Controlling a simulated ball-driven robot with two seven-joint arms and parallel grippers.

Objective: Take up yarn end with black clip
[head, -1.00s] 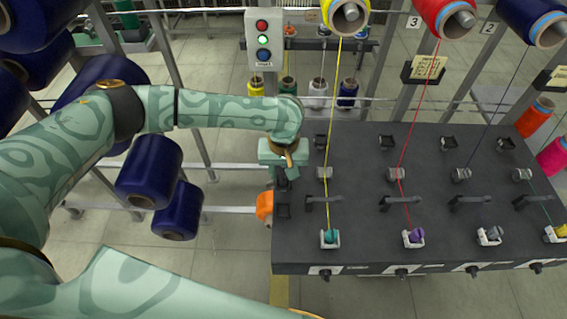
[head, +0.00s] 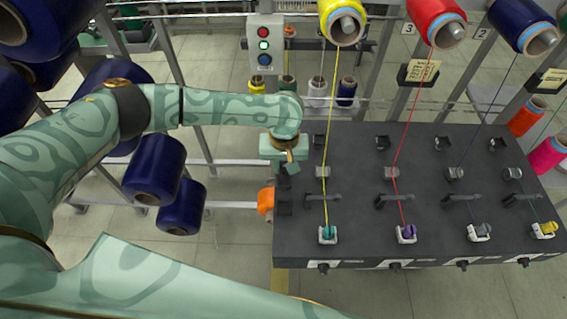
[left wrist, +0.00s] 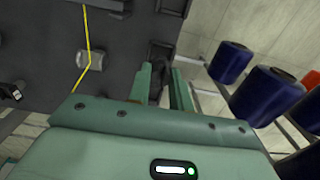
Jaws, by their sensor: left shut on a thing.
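My left gripper (head: 289,163) is over the left edge of the dark machine table, pointing down. In the left wrist view its two fingers (left wrist: 163,84) are close together, shut on a small dark thing that looks like the black clip (left wrist: 160,74). Little of this clip shows between the fingers. A yellow yarn (head: 324,165) runs from the yellow cone (head: 341,20) down to a teal bobbin (head: 327,233). It also shows in the left wrist view (left wrist: 87,25), apart from the gripper. I cannot make out a loose yarn end. My right gripper is not in view.
The table (head: 345,190) carries rows of guides, black bars and bobbins in white holders. A red yarn (head: 405,130) runs to a purple bobbin (head: 407,231). An orange thing (head: 265,200) is beside the table's left edge. Dark blue cones (head: 152,170) hang at left.

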